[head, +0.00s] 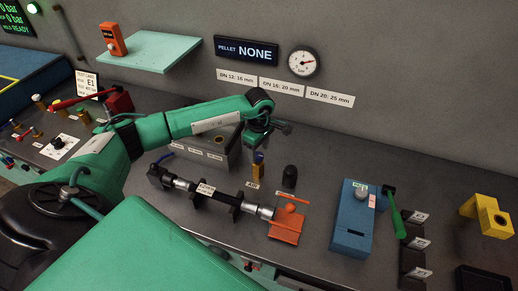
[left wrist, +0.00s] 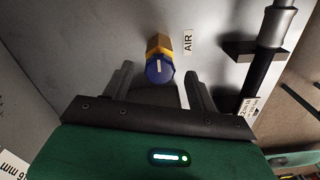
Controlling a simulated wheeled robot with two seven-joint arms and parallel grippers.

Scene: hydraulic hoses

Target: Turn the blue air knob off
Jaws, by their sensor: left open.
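The air knob is a blue cap (head: 259,156) on a brass-yellow body (head: 258,171), standing upright on the grey bench beside a small AIR label (head: 252,184). In the left wrist view the blue knob (left wrist: 160,70) shows a short white mark, running roughly up and down the picture. The AIR label (left wrist: 188,42) lies to its right there. My left gripper (head: 267,143) is open just above the knob, pointing down. In the left wrist view its two fingers (left wrist: 160,87) are on either side of the knob, apart from it. My right gripper is not in view.
A hose assembly (head: 208,192) lies in clamps in front of the knob, with an orange block (head: 286,228) at its right end. A black cylinder (head: 289,177) stands right of the knob. A grey box (head: 214,153) is to the left. A blue box (head: 352,222) is further right.

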